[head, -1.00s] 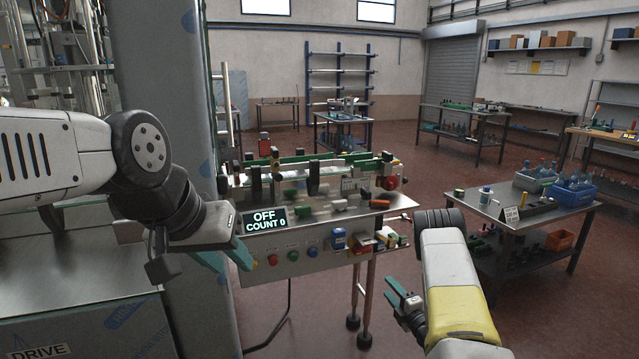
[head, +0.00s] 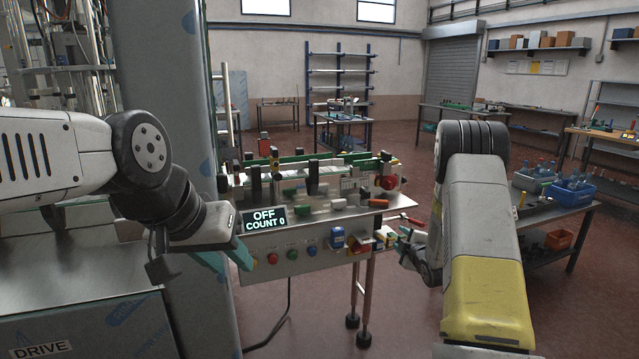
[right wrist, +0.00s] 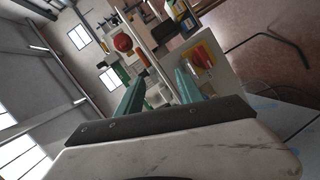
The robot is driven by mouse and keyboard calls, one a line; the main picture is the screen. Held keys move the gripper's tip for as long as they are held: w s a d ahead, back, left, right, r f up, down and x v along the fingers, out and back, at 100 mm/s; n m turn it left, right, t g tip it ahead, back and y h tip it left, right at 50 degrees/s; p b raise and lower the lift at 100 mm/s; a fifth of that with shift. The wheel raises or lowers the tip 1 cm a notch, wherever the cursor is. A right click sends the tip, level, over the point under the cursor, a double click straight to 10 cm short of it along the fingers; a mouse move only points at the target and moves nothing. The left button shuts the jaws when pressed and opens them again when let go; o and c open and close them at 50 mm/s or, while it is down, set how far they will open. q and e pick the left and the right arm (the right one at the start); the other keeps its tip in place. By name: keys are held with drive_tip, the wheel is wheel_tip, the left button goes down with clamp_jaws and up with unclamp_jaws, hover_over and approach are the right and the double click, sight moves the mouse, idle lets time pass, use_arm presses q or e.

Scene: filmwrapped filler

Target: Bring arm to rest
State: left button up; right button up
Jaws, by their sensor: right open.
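My right arm (head: 480,230) comes up from the bottom right of the head view. Its gripper (head: 418,262) hangs beside the right end of the steel conveyor bench, partly hidden by the arm. In the right wrist view its two green fingers (right wrist: 155,90) stand apart with nothing between them. My left gripper (head: 225,262) is at the left front of the bench, beside the OFF / COUNT 0 display (head: 264,219); its teal finger pieces show, but not clearly enough to tell the gap.
Open floor lies between.

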drive_tip(key=s+a+r+m+g+h, duration=0.1)
drive_tip(key=s+a+r+m+g, duration=0.1)
drive_tip(key=s+r+m, duration=0.5)
drive_tip(key=s+a+r+m+g+h, duration=0.15)
drive_tip(key=s+r, duration=0.35)
drive_tip(key=r, duration=0.6)
drive_tip(key=s+a+r+m+g+y, duration=0.1)
drive_tip(key=s+a+r+m+g, duration=0.1)
drive_tip(key=s, duration=1.3)
drive_tip(key=s+a+r+m+g+y, duration=0.2)
drive_tip(key=s+a, duration=0.4)
drive_tip(key=s, duration=0.9)
drive_tip(key=shift+s+a+r+m+g, duration=0.25)
drive_tip(key=shift+m+g, duration=0.5)
drive_tip(key=shift+m, duration=0.4)
